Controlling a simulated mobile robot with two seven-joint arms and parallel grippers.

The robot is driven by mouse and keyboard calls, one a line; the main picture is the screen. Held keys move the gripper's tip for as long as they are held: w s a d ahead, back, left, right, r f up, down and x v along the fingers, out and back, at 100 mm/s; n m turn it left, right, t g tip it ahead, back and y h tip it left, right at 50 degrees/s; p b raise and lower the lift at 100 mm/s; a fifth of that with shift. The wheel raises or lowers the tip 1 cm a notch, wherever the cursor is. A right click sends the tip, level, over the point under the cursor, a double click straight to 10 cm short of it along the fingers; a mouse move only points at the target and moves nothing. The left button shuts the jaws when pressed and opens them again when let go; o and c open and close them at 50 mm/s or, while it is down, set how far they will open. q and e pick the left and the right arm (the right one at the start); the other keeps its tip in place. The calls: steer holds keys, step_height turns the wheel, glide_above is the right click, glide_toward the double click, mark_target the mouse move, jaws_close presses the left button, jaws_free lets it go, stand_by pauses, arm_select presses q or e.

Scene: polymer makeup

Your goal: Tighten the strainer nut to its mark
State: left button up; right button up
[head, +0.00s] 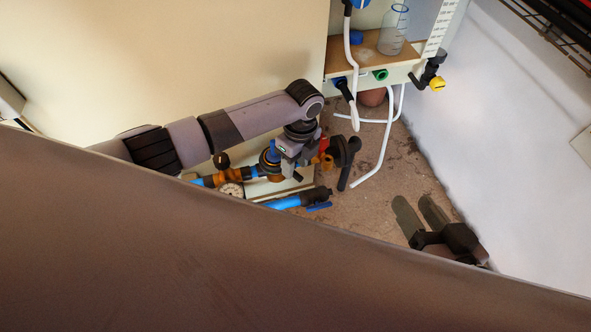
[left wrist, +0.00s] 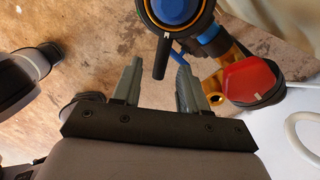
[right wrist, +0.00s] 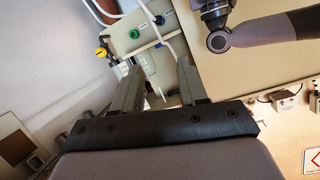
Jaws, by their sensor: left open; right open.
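The strainer fitting shows in the left wrist view as a black ring (left wrist: 182,22) with a blue centre, an orange rim, a white mark and a dark stub (left wrist: 161,58). I take this ring to be the nut. In the head view its blue-topped body (head: 269,158) sits on the pipe beside my left gripper (head: 291,172), partly hidden by it. My left gripper is open; the stub's end appears between its fingertips in the left wrist view, but I cannot tell whether they touch. My right gripper (head: 414,203) is open and empty, low at the right.
A red-capped part (left wrist: 250,80) on a brass fitting stands right of the ring. White hoses (head: 386,140) hang below a shelf with a flask (head: 394,32).

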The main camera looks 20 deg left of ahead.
arm_select(q)
steer(key=shift+f+b, duration=0.3)
steer(key=shift+f, duration=0.8)
arm_select(e)
steer(key=shift+d+t, duration=0.3)
steer(key=shift+d, duration=0.1)
arm_select(q)
steer(key=shift+c, duration=0.2)
jaws_close()
steer(key=shift+s, duration=0.1)
arm_select(e)
steer(key=shift+s+r, duration=0.1)
steer(key=shift+r, duration=0.05)
